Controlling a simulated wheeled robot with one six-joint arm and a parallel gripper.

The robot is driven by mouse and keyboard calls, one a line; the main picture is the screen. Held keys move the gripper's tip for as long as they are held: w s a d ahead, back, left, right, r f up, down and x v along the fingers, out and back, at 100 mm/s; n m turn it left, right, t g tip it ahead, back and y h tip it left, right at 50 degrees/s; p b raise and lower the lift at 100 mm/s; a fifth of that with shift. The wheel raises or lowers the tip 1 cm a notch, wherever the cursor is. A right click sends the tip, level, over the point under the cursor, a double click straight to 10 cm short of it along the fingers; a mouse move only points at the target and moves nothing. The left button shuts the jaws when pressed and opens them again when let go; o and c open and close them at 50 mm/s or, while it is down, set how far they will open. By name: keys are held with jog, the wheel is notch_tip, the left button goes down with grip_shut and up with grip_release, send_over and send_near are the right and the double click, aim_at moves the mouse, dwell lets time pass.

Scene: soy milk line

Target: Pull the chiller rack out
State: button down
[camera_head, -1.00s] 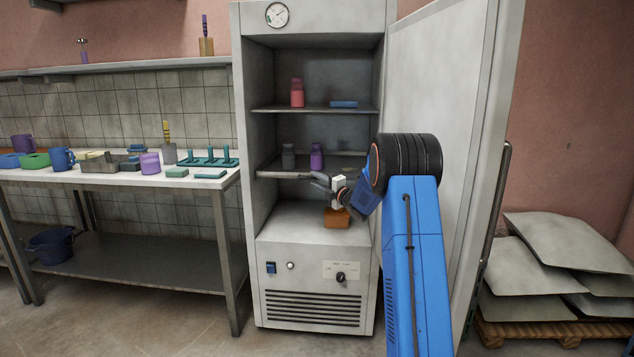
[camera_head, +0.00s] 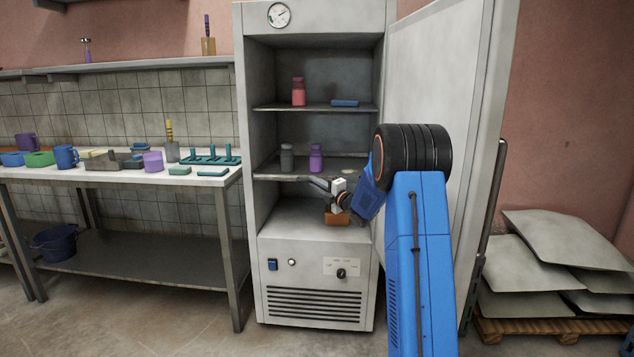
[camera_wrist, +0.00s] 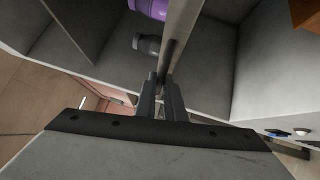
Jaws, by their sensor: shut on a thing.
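The chiller (camera_head: 315,225) stands with its white door (camera_head: 440,85) swung wide open to the right. The lower chiller rack (camera_head: 268,177) is a thin grey shelf. On it stand a grey jar (camera_head: 287,157) and a purple jar (camera_head: 316,157), both upright, and a flat pale item (camera_head: 352,170) lies to their right. My gripper (camera_head: 316,186) is at the rack's front edge. In the wrist view my gripper (camera_wrist: 161,92) is shut on the edge of the rack (camera_wrist: 184,25); the grey jar (camera_wrist: 146,44) and purple jar (camera_wrist: 152,8) are close by.
The upper shelf (camera_head: 275,107) holds a red jar (camera_head: 298,93) and a blue block (camera_head: 345,103). An orange-brown box (camera_head: 337,217) sits on the chiller's floor below my gripper. A workbench (camera_head: 100,178) with mugs stands left. Sacks on a pallet (camera_head: 545,328) lie right.

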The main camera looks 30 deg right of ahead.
jog(key=s+a, duration=0.6)
jog(key=s, duration=0.3)
jog(key=s+a, duration=0.6)
jog(key=s, duration=0.3)
jog(key=shift+f, duration=0.1)
jog(key=c, duration=1.8)
grip_release()
jog(key=shift+c, duration=0.2)
